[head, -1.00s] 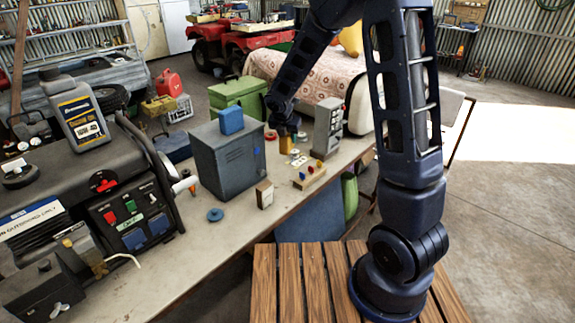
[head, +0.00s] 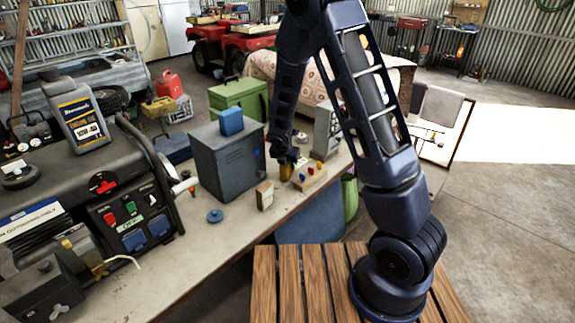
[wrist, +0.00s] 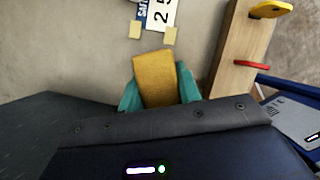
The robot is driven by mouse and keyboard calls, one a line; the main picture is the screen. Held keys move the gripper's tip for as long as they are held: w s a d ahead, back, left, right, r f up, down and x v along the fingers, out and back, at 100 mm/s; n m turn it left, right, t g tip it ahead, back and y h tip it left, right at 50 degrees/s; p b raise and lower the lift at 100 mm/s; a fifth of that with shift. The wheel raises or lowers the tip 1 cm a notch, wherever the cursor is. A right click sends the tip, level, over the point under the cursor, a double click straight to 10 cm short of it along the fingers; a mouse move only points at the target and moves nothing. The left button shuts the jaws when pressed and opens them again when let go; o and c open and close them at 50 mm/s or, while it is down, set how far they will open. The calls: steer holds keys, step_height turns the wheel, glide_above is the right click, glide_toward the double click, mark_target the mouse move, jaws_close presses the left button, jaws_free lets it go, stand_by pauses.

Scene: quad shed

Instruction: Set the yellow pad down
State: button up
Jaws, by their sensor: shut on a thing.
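The yellow pad (wrist: 155,78) is a mustard block between the two teal fingers of my gripper (wrist: 159,92) in the wrist view. My gripper is shut on it. In the head view my gripper (head: 284,162) points down over the bench, with the pad (head: 285,173) small and partly hidden at its tip. The pad is just left of the wooden peg board with coloured knobs (head: 311,177). I cannot tell whether the pad touches the bench top.
The workbench (head: 240,222) holds a grey metal cabinet (head: 228,165) left of my gripper, a small wooden block (head: 265,195) and a blue disc (head: 215,216). In the wrist view a printed card (wrist: 161,13) lies beyond the pad, and the peg board (wrist: 239,50) is at right.

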steer(key=shift+f, duration=0.15)
steer(key=o, duration=0.9)
steer(key=v, duration=1.2)
steer(key=shift+s, duration=0.1)
